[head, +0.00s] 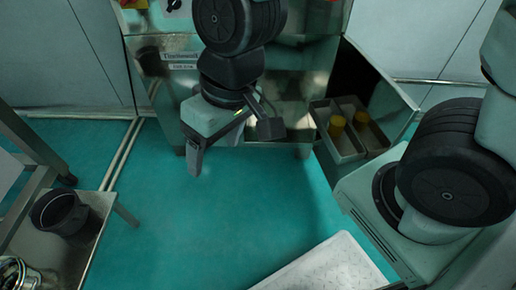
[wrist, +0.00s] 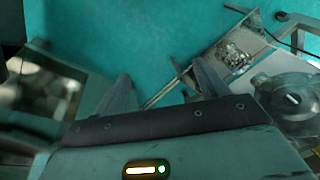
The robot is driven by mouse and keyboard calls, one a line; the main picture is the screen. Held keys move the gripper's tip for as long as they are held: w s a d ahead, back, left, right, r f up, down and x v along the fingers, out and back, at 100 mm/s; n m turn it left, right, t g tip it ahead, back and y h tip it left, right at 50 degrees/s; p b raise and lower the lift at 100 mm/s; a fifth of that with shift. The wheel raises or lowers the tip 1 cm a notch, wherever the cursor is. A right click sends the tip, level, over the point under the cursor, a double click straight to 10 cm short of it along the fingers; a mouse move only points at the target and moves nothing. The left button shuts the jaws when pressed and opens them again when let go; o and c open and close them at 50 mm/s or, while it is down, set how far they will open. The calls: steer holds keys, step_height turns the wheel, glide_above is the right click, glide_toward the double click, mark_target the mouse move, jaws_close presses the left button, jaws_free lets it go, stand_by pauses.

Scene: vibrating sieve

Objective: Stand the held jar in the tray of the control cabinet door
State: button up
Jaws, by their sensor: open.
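No jar is recognisable in the wrist view.
A metal stand (head: 88,238) with a dark pot (head: 60,212) is at lower left. A white textured panel (head: 325,266) is at bottom centre. The teal floor (head: 215,220) between is clear. A round metal machine part (wrist: 290,98) shows at right in the wrist view.

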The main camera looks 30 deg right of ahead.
steer(key=s+d+r+n+h, duration=0.1)
steer(key=s+d+n+h, duration=0.1)
steer(key=s+d, duration=0.2)
steer(key=shift+s+d+r+n+g, duration=0.3)
steer(key=shift+s+n+g, duration=0.1)
steer(key=shift+s, duration=0.4)
